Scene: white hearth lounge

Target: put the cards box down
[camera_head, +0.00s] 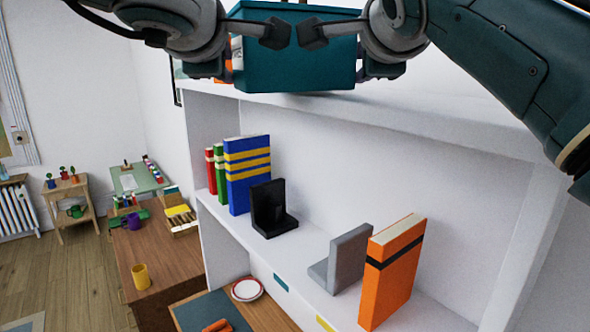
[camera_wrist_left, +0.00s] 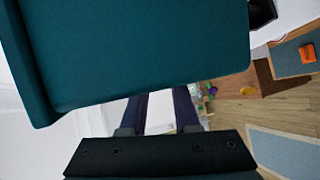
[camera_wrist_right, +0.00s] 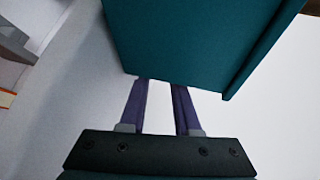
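The cards box (camera_head: 295,62) is a teal, open-topped box at the top middle of the head view, over the front of the white shelf unit's top board (camera_head: 420,118). Its underside is very close to the board; I cannot tell whether it touches. My left gripper (camera_head: 229,70) is at the box's left side and my right gripper (camera_head: 361,72) at its right side. The box's teal wall fills much of the left wrist view (camera_wrist_left: 130,50) and right wrist view (camera_wrist_right: 195,40).
Below, the shelf holds a blue-and-yellow book (camera_head: 246,175), a black bookend (camera_head: 270,210), a grey bookend (camera_head: 343,260) and an orange book (camera_head: 392,270). A wooden desk (camera_head: 155,260) with a yellow mug (camera_head: 141,276) stands left. The top board right of the box looks clear.

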